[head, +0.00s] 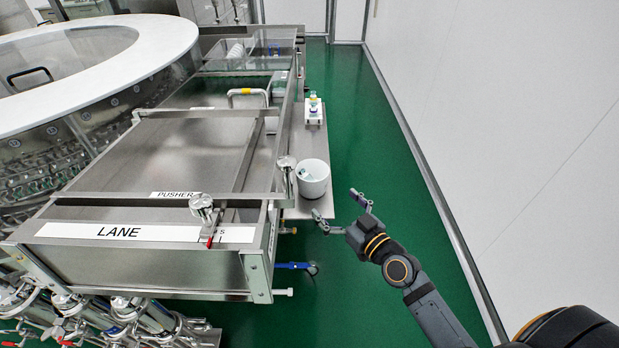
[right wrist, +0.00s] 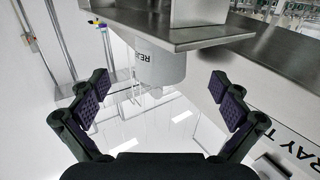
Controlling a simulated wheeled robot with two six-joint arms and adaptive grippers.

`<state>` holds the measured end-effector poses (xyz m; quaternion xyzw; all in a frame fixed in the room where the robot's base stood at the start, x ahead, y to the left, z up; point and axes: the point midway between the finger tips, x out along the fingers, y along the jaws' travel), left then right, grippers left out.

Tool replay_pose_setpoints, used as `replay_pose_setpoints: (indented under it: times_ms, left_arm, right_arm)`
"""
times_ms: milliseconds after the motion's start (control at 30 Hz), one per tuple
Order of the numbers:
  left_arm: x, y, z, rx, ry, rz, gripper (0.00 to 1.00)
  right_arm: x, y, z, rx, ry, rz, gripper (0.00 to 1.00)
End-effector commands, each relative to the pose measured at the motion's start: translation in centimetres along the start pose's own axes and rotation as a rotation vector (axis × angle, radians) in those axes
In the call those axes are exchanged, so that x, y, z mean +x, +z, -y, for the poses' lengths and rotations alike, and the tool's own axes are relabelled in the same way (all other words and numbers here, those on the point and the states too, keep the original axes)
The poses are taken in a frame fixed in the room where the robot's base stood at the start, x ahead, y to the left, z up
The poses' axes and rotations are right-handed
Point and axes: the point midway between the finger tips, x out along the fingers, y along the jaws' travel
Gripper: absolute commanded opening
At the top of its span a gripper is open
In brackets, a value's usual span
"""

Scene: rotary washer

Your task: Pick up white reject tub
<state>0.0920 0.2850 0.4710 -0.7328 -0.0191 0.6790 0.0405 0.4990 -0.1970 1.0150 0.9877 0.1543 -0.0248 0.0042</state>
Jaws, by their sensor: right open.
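The white reject tub (head: 313,180) stands upright on a narrow steel side shelf, to the right of the lane, with something small and bluish inside. In the right wrist view the tub (right wrist: 160,66) appears upside down beneath the shelf edge, with part of a dark "RE" label showing. My right gripper (head: 336,204) is open and empty, just in front and right of the tub, with its fingers pointing toward it. In its wrist view the tub lies between and beyond the two spread fingers, apart from both. My left gripper is out of view.
The steel shelf (head: 288,150) also carries a small white rack with bottles (head: 314,108) farther back. The lane's metal frame and a clamp post (head: 286,162) stand close to the tub's left. Green floor (head: 352,130) is clear on the right, up to a white wall (head: 500,110).

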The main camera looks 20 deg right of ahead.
Motion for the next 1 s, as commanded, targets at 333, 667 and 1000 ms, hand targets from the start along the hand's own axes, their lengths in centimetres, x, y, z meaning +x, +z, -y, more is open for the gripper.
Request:
replay_pose_setpoints:
  times_ms: [333, 667, 1000]
  left_arm:
    - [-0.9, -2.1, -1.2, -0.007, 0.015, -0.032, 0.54]
    - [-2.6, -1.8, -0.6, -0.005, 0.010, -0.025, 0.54]
    - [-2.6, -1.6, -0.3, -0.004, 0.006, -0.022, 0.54]
  right_arm:
    - [4.8, -0.1, 0.0, 0.003, 0.001, -0.001, 1.00]
    - [8.5, -0.3, 0.1, 0.005, 0.001, -0.002, 1.00]
    - [10.1, 0.1, 0.1, 0.002, 0.001, 0.000, 1.00]
